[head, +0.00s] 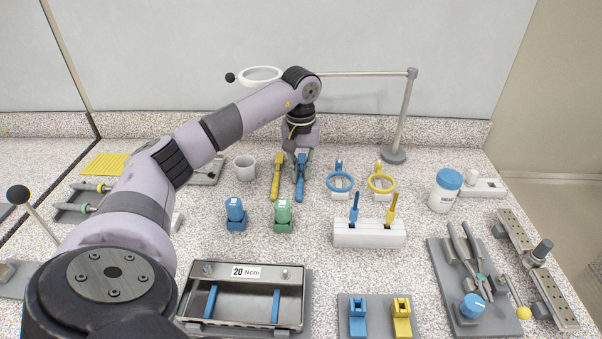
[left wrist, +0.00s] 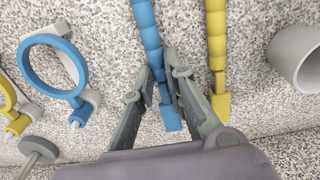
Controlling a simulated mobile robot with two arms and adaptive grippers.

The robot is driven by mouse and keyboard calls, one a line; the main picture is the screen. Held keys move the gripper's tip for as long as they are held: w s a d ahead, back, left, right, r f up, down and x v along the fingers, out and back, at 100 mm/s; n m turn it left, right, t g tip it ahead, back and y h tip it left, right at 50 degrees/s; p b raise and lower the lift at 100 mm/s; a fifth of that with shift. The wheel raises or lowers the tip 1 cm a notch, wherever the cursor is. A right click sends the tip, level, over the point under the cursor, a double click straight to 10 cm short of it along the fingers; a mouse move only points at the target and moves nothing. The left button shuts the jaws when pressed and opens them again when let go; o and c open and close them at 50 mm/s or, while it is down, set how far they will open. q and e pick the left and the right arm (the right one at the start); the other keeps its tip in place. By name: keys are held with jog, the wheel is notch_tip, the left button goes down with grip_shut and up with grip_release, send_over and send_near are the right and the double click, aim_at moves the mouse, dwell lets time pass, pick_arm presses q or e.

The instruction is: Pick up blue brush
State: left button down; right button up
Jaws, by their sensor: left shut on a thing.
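The blue brush (head: 300,184) is long and ridged and lies beside a matching yellow brush (head: 276,184) in the middle of the counter. My left gripper (head: 299,158) reaches down from above over the far end of the blue brush. In the left wrist view, my left gripper's fingers (left wrist: 162,72) are shut on the blue brush (left wrist: 148,32), one on each side of it. The yellow brush (left wrist: 217,45) is just right of them there, apart from the fingers. I cannot tell whether the blue brush is clear of the counter. My right gripper is not in view.
A grey-white mug (head: 244,168) stands left of the brushes. Blue (head: 340,182) and yellow (head: 382,183) rings stand to the right. Blue (head: 235,214) and green (head: 283,215) blocks and a white holder (head: 369,234) stand nearer. A magnifier's pole (head: 402,115) rises behind.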

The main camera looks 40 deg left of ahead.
pick_arm(q)
jog(key=shift+r, duration=0.1)
notch_tip(320, 180, up, 9)
notch_tip(320, 180, up, 11)
jog(key=p, duration=0.4)
send_over(301, 174)
jog(key=c, duration=2.1)
grip_release()
jog(key=shift+c, duration=0.2)
grip_shut()
